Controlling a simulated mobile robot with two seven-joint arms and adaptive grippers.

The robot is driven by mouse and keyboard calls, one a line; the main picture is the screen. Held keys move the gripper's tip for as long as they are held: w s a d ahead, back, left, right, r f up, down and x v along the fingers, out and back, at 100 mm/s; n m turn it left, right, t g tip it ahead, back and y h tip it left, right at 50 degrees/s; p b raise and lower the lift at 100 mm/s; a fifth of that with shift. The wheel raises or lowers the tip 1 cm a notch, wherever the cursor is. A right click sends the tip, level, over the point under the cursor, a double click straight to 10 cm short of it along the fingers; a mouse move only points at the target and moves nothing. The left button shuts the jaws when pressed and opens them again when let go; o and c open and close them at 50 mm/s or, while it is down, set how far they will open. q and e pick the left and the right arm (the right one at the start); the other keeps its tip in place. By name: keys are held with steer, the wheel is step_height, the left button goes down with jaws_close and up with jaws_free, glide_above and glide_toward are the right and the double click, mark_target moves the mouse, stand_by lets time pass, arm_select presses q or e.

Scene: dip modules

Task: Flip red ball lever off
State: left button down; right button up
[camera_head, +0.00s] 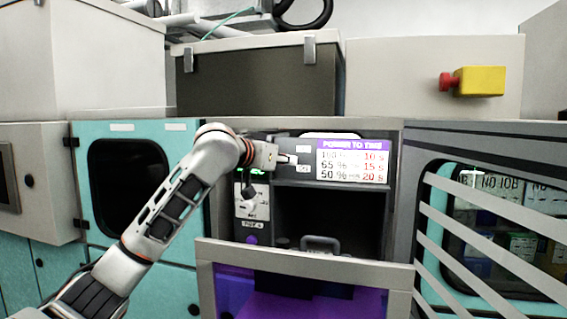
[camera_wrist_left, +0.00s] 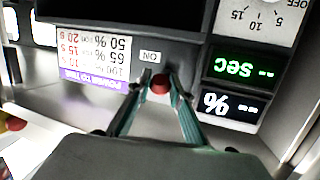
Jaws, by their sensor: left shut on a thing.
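The red ball lever shows in the left wrist view as a small red ball (camera_wrist_left: 160,84) on the grey front panel. My left gripper (camera_wrist_left: 161,82) has its two fingers closed around the ball from both sides. A white label (camera_wrist_left: 150,57) beside the ball appears upside down there and seems to read ON. In the head view, my left gripper (camera_head: 286,159) reaches the panel, left of the "POWER TO TIME" sign (camera_head: 352,161). The ball is hidden or too small to tell there. My right gripper is in neither view.
Below the panel is a dark open chamber (camera_head: 330,217) with a grey handle inside. A grey-framed purple front (camera_head: 305,252) juts out beneath it. Displays and a dial (camera_wrist_left: 250,20) sit beside the lever. A yellow box (camera_head: 480,81) with a red button is at upper right.

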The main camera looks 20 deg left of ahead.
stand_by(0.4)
arm_select(q)
steer(key=c, duration=1.8)
jaws_free()
steer(key=v, duration=1.2)
